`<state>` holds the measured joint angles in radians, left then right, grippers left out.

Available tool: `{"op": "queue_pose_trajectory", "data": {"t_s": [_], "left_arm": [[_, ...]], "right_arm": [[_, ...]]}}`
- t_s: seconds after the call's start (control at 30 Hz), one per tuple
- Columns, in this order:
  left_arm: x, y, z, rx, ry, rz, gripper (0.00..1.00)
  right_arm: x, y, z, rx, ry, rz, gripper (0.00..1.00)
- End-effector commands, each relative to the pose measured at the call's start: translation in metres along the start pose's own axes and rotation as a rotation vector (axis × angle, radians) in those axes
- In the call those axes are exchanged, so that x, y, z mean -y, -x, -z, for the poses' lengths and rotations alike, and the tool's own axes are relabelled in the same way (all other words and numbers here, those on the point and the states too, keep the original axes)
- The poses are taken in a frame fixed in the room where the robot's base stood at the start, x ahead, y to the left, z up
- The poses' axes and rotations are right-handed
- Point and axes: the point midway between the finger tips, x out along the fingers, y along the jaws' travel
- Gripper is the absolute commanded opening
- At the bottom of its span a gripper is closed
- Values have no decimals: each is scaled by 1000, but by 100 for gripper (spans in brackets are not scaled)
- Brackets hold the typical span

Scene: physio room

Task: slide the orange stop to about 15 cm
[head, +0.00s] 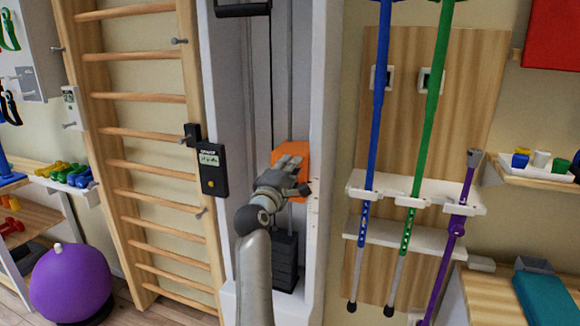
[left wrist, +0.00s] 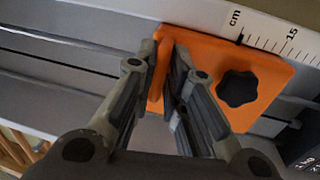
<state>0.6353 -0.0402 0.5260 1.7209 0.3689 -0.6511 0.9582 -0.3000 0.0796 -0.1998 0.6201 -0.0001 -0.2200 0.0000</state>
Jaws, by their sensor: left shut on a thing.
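The orange stop (head: 292,152) sits on the tall pale machine column, partly hidden behind my left gripper (head: 296,178). In the left wrist view the stop (left wrist: 272,72) is an orange block with a black star knob (left wrist: 237,89) and a raised fin. My left gripper (left wrist: 164,70) is shut on that fin, one finger on each side. A white cm scale (left wrist: 270,30) runs along the stop's edge. A small black mark shows at the edge, near "cm" and short of the "15" label. My right gripper is not in view.
Wooden wall bars (head: 145,140) and a black display box (head: 211,170) stand left of the column. Blue and green poles (head: 432,90) hang on a rack at right. A dark weight stack (head: 285,262) is below the stop.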

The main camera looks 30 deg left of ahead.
Motion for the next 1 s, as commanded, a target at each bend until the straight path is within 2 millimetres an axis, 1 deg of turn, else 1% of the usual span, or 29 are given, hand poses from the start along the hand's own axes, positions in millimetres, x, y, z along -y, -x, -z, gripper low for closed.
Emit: {"op": "queue_pose_trajectory", "data": {"t_s": [0.17,0.27,0.37,0.5,0.6,0.87,0.9,1.0], "left_arm": [[-2,0,0,-1,-2,-5,0],[0,0,0,-1,-2,-5,0],[12,2,0,-1,-3,-3,0],[39,6,0,0,-4,1,0],[50,8,0,-1,-5,0,0],[44,7,0,-2,-5,-8,0],[44,7,0,-3,-5,-8,15],[45,7,0,-3,-4,-7,28]], "right_arm": [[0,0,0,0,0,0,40],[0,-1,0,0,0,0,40],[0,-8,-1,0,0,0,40],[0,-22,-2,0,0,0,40],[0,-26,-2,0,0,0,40],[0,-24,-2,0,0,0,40],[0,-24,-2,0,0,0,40],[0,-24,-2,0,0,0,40]]}}
